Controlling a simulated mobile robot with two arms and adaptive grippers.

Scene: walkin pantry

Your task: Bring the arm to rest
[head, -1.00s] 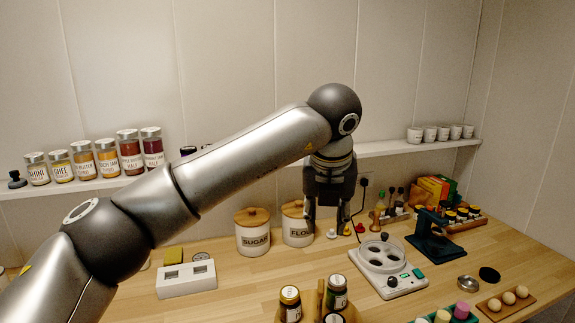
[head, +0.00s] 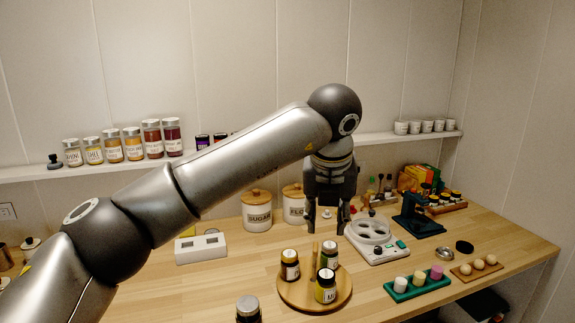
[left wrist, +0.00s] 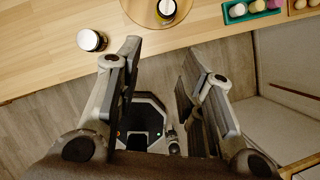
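The gripper touches no object that I can see. My right gripper shows in neither view.
The counter (head: 215,275) carries a turntable (head: 312,297) with several jars, a dark jar (head: 248,310), a white device with round wells (head: 376,238), a green tray (head: 418,290), an egg board (head: 476,271) and canisters (head: 257,212). A shelf (head: 100,165) with jars runs along the wall.

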